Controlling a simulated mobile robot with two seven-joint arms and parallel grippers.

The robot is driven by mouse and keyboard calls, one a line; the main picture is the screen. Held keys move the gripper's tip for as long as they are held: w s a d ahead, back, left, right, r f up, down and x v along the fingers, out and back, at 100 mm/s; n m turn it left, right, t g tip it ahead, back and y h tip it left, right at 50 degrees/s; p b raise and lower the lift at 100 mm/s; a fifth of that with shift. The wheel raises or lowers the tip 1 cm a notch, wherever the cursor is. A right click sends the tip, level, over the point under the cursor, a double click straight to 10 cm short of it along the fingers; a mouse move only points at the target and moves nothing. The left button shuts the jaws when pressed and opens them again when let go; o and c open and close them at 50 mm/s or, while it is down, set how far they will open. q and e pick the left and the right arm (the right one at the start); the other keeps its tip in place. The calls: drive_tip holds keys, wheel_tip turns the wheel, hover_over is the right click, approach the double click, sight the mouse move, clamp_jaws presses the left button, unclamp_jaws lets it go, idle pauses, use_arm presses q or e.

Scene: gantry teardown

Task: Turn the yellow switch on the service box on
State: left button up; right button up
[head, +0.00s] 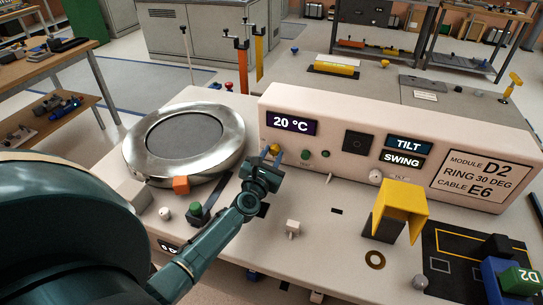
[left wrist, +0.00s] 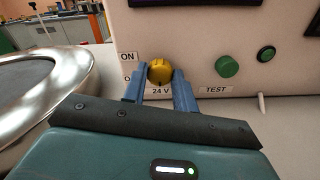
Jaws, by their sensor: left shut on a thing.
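The white service box (head: 330,133) stands across the bench with a "20 °C" display on its front. The yellow switch (head: 275,148) is a round knob at the lower left of that front. It also shows in the left wrist view (left wrist: 159,71), beside an "ON" label, with a "24 V" label below it. My left gripper (head: 269,154) is at the switch, and its two blue fingers (left wrist: 160,85) are shut on the sides of the knob. The lower label on the left is partly hidden by a finger. My right gripper is not in view.
Right of the switch are a green TEST button (left wrist: 227,66) and a second green button (left wrist: 266,54). A round metal ring (head: 232,128) lies left of the box. A yellow hooded part (head: 405,197) and a dark marked mat (head: 450,245) are on the bench at right.

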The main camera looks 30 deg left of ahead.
use_arm(q)
drive_tip(key=m, duration=0.4)
drive_tip(key=shift+p, duration=0.3)
drive_tip(key=m, duration=0.5)
drive_tip(key=shift+p, duration=0.35)
drive_tip(key=m+p, duration=0.1)
drive_tip(key=m, duration=0.3)
drive_tip(key=shift+f+m, duration=0.1)
drive_tip(key=shift+m, duration=0.2)
drive_tip(key=shift+m+p, duration=0.4)
drive_tip(key=shift+m, duration=1.8)
drive_tip(key=shift+f, duration=0.1)
drive_tip(key=o, duration=1)
drive_tip(key=v, duration=1.3)
drive_tip(key=shift+s, duration=0.1)
